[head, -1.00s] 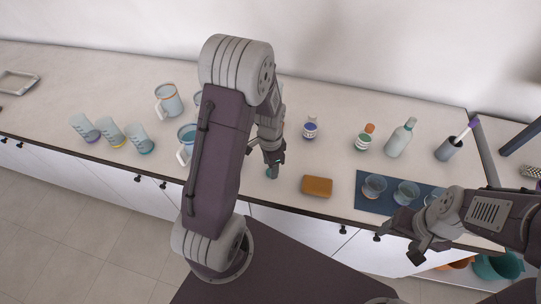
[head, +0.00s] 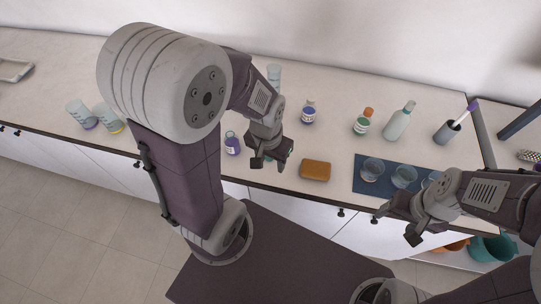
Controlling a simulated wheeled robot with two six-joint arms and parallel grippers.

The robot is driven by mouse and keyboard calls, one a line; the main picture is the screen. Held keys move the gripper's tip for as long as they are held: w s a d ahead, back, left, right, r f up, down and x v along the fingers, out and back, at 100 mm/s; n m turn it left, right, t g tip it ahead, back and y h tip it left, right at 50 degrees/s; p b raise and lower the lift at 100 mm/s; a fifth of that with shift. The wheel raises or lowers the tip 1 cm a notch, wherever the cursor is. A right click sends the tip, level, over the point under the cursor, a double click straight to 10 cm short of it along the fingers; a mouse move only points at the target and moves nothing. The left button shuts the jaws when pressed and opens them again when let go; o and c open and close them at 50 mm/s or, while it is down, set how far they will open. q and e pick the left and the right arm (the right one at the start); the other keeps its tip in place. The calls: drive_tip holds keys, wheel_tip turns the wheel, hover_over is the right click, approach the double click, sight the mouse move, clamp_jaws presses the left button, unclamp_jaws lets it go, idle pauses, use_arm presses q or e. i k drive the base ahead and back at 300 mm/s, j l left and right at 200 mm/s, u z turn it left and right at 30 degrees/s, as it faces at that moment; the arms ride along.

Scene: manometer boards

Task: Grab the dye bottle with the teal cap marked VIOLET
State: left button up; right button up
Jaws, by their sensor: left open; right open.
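A small bottle with a violet label (head: 232,143) stands near the counter's front edge, just left of my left gripper; its cap colour and lettering are too small to read. My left gripper (head: 268,164) is open over the front of the counter, right of that bottle, with a faint teal patch between its fingers that I cannot identify. Another small bottle with a blue-violet label (head: 308,114) and a greyish cap stands further back. A bottle with a green label and orange cap (head: 362,123) is right of it. My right gripper (head: 395,229) is open and empty, in front of the counter.
An orange-brown sponge-like block (head: 315,171) lies right of my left gripper. A dark blue mat (head: 387,190) holds several glasses. A white bottle (head: 398,124) and a dark holder (head: 446,132) stand at the right. Cups (head: 80,115) stand at the left.

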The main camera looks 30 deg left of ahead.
sight(232, 143)
drive_tip(key=k+u, duration=0.1)
drive_tip(key=u, duration=1.35)
drive_tip(key=j, duration=0.25)
drive_tip(key=i+j+u, duration=0.15)
drive_tip(key=j, duration=0.15)
drive_tip(key=i+l, duration=0.05)
